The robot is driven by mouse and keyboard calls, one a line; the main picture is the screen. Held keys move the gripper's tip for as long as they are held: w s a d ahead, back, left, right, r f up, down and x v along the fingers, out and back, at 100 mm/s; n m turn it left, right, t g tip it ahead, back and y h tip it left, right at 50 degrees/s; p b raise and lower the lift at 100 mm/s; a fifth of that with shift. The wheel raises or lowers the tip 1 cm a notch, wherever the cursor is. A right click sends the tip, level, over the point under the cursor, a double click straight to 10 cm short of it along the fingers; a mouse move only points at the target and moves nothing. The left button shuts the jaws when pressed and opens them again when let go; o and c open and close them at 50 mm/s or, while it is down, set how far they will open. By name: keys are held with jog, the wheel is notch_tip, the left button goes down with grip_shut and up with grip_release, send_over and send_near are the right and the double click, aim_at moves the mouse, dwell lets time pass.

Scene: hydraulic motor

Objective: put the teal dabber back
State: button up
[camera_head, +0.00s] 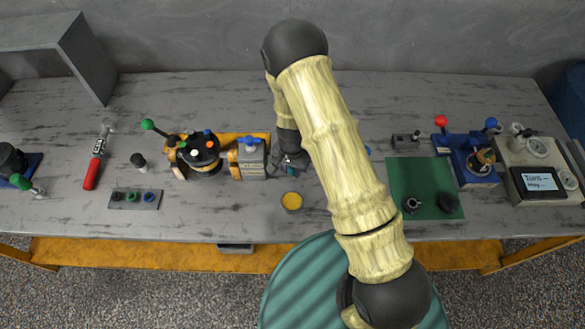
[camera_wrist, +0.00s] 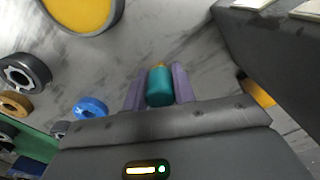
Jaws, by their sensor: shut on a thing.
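My gripper (camera_wrist: 158,88) is shut on the teal dabber (camera_wrist: 160,88), which sits between its two purple fingers in the wrist view. A small yellow-orange bit shows at the dabber's far end. In the head view my gripper (camera_head: 290,163) is low over the middle of the bench, just right of the grey block; the arm partly hides it and I cannot make out the dabber clearly. A round dish with a yellow top (camera_head: 291,201) is on the bench in front of my gripper; it also shows at the wrist view's top left (camera_wrist: 80,10).
The grey block (camera_head: 251,157) and the motor assembly (camera_head: 200,152) stand close on the left. A grey plate with three round pieces (camera_head: 148,199) and a red-handled tool (camera_head: 94,172) lie farther left. A green mat (camera_head: 425,178) and a blue fixture (camera_head: 474,166) are right.

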jog(key=shift+f, duration=0.2)
jog(key=o, duration=1)
jog(key=shift+r, duration=0.1)
jog(key=shift+s+r, duration=0.1)
jog(key=shift+r, duration=0.1)
notch_tip(320, 180, up, 12)
jog(key=shift+f+b, duration=0.1)
jog(key=shift+b, duration=0.6)
